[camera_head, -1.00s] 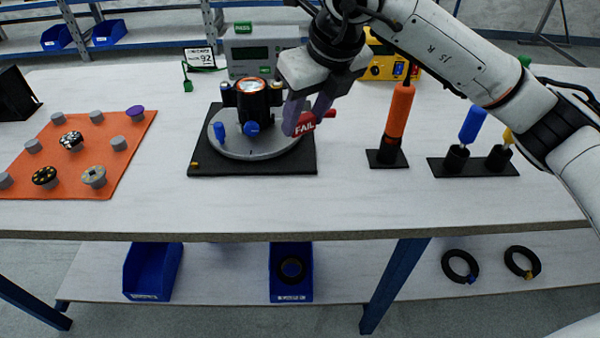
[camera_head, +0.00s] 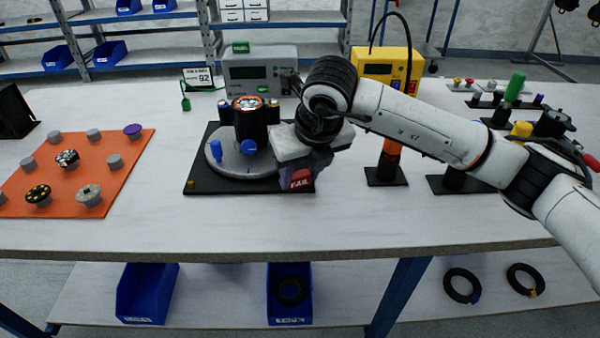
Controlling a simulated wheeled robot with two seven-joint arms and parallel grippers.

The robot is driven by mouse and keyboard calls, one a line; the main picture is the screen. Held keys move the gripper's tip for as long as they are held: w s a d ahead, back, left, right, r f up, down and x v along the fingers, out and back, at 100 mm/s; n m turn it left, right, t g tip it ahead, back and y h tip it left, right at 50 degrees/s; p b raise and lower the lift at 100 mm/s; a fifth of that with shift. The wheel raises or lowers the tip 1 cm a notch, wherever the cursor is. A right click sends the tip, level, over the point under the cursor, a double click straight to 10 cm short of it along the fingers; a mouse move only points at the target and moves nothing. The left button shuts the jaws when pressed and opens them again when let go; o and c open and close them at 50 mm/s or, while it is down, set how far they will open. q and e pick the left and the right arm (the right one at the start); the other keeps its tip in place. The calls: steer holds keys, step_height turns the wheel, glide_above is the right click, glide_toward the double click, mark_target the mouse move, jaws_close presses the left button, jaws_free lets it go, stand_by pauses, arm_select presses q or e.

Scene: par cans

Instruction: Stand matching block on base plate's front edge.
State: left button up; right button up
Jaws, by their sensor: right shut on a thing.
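My right gripper (camera_head: 296,180) is shut on the red block (camera_head: 302,180) marked FAIL, its label towards me. It holds the block low at the front right corner of the black base plate (camera_head: 225,187); I cannot tell whether the block touches the plate. A round grey disc (camera_head: 245,168) on the plate carries a black can (camera_head: 256,132) with an orange rim and blue knobs. The green PASS block (camera_head: 240,47) lies on top of the grey meter (camera_head: 255,70) behind. A small display card (camera_head: 198,78) reads 92. My left gripper is out of view.
An orange mat (camera_head: 100,190) with several small round parts lies at the left. A black stand (camera_head: 386,175) with an orange-handled tool is right of the plate, partly behind my right arm. The table front (camera_head: 150,230) is clear.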

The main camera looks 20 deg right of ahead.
steer(key=o, duration=0.6)
steer(key=shift+f, duration=0.1)
steer(key=o, duration=0.4)
steer(key=shift+r, duration=0.35)
steer(key=v, duration=1.1)
steer(key=shift+s+r+p, duration=0.25)
steer(key=shift+r+p, duration=0.05)
